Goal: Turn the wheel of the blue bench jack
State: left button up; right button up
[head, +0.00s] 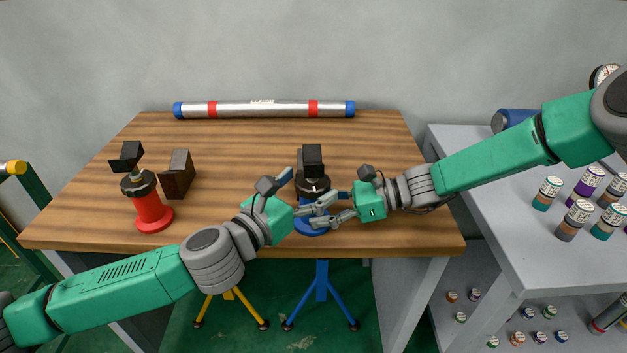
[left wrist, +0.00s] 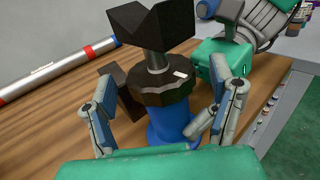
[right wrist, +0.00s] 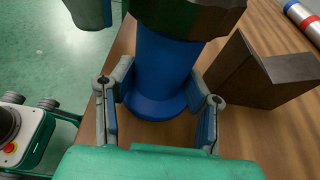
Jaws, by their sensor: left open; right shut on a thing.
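The blue bench jack stands upright near the front edge of the wooden table; its blue base (head: 308,231) also shows in the right wrist view (right wrist: 160,70). Its dark, notched wheel (left wrist: 158,88) sits above the blue body, under a black V-shaped head (left wrist: 158,22). My right gripper (right wrist: 158,112) is shut on the jack's blue body, one finger on each side, below the wheel.
A red jack (head: 152,211) and a dark angled block (head: 178,176) stand at the left. Another dark angled block (right wrist: 262,78) stands close behind the blue jack. A pipe (head: 262,109) lies along the table's back. A grey shelf (head: 470,160) with small containers is at the right.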

pick_arm(q)
jog(key=shift+x, duration=0.9)
jog(key=c, duration=1.2)
jog(key=shift+d+n+t+y, duration=0.1)
jog(key=shift+n+t+y, duration=0.2)
jog(key=shift+t+y, duration=0.15)
jog(key=n+t+y, duration=0.2)
jog(key=n+y, duration=0.1)
jog(key=y, duration=0.1)
jog(key=n+y, duration=0.1)
jog(key=y, duration=0.2)
jog(key=n+t+y, duration=0.1)
jog(key=n+y, duration=0.1)
jog(key=y, duration=0.1)
jog(key=shift+n, duration=0.3)
jog(key=n+g+y, duration=0.1)
jog(key=n+y, duration=0.2)
jog(key=y, duration=0.2)
jog(key=n+g+y, duration=0.1)
jog(key=n+y, duration=0.3)
jog(key=y, duration=0.1)
jog(key=shift+g, duration=0.25)
jog(key=shift+s+y, duration=0.1)
jog(key=shift+y, duration=0.15)
